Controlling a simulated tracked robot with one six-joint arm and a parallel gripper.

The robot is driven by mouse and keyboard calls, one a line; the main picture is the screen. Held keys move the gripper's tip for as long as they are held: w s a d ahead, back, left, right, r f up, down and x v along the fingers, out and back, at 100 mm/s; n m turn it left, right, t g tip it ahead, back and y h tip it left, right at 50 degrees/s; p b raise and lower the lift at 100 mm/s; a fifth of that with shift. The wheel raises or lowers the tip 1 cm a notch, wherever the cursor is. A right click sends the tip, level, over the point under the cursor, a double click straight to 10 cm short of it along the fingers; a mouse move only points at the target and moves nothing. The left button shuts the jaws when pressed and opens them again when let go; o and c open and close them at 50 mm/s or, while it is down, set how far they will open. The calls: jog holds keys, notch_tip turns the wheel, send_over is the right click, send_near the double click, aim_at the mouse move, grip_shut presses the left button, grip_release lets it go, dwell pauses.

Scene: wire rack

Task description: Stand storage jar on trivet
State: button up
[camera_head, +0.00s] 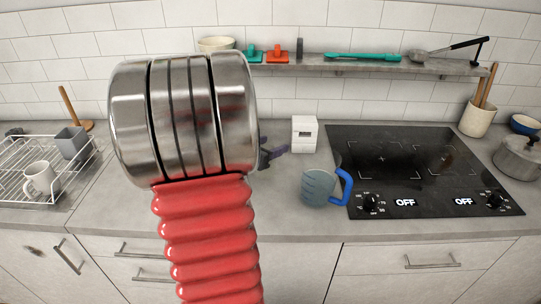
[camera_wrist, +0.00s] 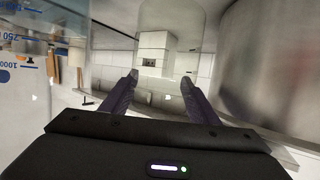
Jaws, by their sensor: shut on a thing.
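My gripper (camera_wrist: 160,82) has two dark fingers on either side of a clear, glass-like body (camera_wrist: 190,30), which looks like the storage jar. The fingers are shut on it, and its upper part runs out of the wrist view. In the head view a dark finger of my gripper (camera_head: 272,153) shows just right of my arm, above the counter. My arm hides the rest of the gripper, and I cannot make out the jar there. I cannot pick out the trivet in either view.
A blue-handled measuring jug (camera_head: 319,187) stands left of the black hob (camera_head: 420,170). A white box (camera_head: 304,134) stands behind it. A wire rack (camera_head: 70,172) with a mug (camera_head: 40,180) is at the left. A shelf (camera_head: 370,66) runs along the wall. Open counter lies in front.

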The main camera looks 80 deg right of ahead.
jog(key=shift+r, duration=2.7)
